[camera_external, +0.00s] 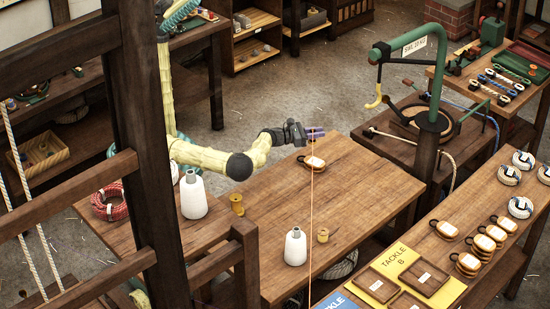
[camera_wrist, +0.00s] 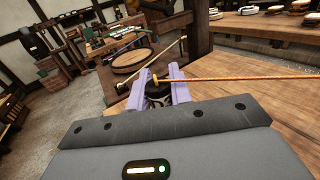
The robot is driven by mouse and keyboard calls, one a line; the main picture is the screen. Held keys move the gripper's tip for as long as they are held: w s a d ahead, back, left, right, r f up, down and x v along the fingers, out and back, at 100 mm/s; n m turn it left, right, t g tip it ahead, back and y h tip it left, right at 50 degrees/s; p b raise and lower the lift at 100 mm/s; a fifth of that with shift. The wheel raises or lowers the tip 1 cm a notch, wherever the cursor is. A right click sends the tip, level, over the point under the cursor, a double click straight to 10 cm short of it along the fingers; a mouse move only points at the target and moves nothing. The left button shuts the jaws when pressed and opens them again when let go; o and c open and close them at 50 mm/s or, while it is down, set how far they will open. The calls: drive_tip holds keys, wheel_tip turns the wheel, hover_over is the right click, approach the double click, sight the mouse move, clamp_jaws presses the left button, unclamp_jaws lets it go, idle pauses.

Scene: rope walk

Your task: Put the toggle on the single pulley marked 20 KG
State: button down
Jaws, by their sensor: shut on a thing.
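My gripper (camera_external: 316,133) is above the middle table, its purple fingers shut on a small yellowish piece that looks like the toggle (camera_wrist: 155,79). In the wrist view the gripper (camera_wrist: 163,88) shows the piece between its fingertips, with an orange cord (camera_wrist: 235,78) running right from it.
A green hoist post (camera_external: 436,80) with a hook and sign rises at right. More labelled blocks (camera_external: 468,264) and trays (camera_external: 424,277) lie on the right bench.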

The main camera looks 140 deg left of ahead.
sight(310, 141)
drive_tip(key=shift+f, duration=1.9)
drive_tip(key=shift+f, duration=1.9)
drive_tip(key=shift+f+b, duration=0.2)
drive_tip(key=shift+b, duration=0.15)
drive_tip(key=c, duration=1.3)
unclamp_jaws()
drive_tip(key=shift+o, duration=0.2)
drive_tip(key=shift+r, duration=0.1)
